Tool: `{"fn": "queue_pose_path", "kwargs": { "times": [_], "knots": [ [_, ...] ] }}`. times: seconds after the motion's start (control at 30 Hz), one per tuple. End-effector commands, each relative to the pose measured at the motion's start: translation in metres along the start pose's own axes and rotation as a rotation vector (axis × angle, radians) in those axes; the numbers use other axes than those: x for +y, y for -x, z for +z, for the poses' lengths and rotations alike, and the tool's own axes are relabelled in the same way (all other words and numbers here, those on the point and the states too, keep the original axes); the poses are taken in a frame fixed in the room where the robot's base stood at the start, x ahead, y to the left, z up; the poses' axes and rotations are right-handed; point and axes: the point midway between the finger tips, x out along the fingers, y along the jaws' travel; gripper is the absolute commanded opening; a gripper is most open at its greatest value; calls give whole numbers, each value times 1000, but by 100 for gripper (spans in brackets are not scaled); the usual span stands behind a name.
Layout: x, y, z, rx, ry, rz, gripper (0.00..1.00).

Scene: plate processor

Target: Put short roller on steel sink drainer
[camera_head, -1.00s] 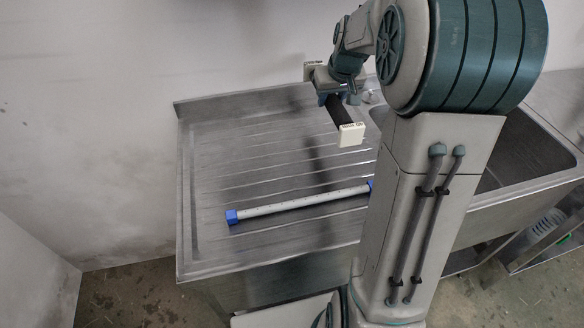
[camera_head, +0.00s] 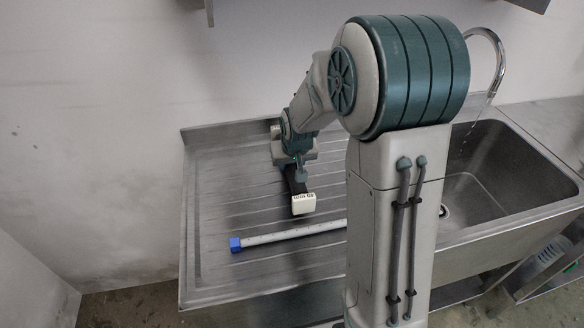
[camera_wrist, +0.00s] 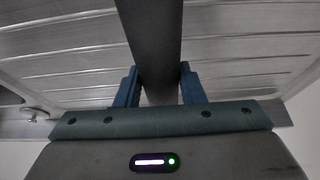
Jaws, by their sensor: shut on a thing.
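The short roller (camera_head: 295,181) is a dark bar with white square end blocks; its near block (camera_head: 303,204) has printed lettering. My gripper (camera_head: 297,168) is shut on its middle, and the arm hides part of the bar. In the wrist view the dark bar (camera_wrist: 152,42) runs between the two blue fingers (camera_wrist: 158,88). The steel sink drainer (camera_head: 215,190) is a ribbed sheet beneath it. The roller is over the drainer; I cannot tell whether it touches the surface.
A longer grey bar (camera_head: 290,234) with a blue end (camera_head: 235,244) lies on the drainer, just nearer than the roller. The sink basin (camera_head: 500,170) and tap (camera_head: 497,60) are at right. The drainer's left part is clear. A wall stands behind.

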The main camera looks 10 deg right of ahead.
Motion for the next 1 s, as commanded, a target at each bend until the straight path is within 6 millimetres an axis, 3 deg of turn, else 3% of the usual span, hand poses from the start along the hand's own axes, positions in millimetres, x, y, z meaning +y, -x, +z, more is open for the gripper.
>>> {"fn": "queue_pose_path", "kwargs": {
  "times": [0.13,0.53,0.57,0.6,1.0],
  "knots": [
    [0,-15,6,-1,1,0,0],
    [0,-21,8,2,1,0,0],
    [0,-20,8,0,1,0,44],
    [0,-20,8,0,1,0,55],
    [0,-16,7,0,0,0,57]
  ]
}}
